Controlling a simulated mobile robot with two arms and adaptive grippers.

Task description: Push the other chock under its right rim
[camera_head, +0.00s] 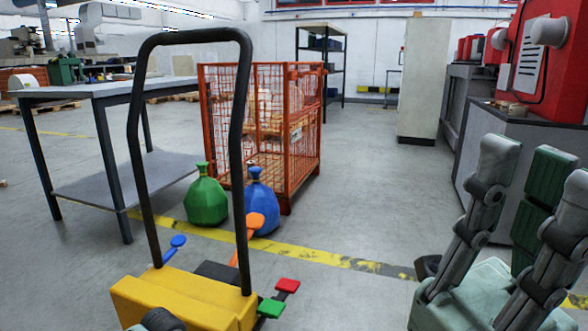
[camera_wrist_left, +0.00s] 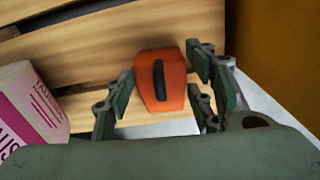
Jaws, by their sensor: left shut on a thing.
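An orange block with a dark slot (camera_wrist_left: 173,88), possibly the chock, sits between the fingers of my left gripper (camera_wrist_left: 162,82) in the left wrist view. The left gripper is shut on it, above wooden slats (camera_wrist_left: 90,50). I cannot make out the left gripper or this block in the head view. My right gripper (camera_head: 528,205) is at the lower right of the head view, with its fingers apart and nothing seen between them. I cannot identify a rim or a second chock in either view.
A yellow cart (camera_head: 185,303) with a tall black handle stands in front. A green bag (camera_head: 205,203) and a blue bag (camera_head: 262,208) stand beside an orange wire cage (camera_head: 300,150). A table (camera_head: 105,88) is left. A pink-and-white carton (camera_wrist_left: 32,105) lies near the left gripper.

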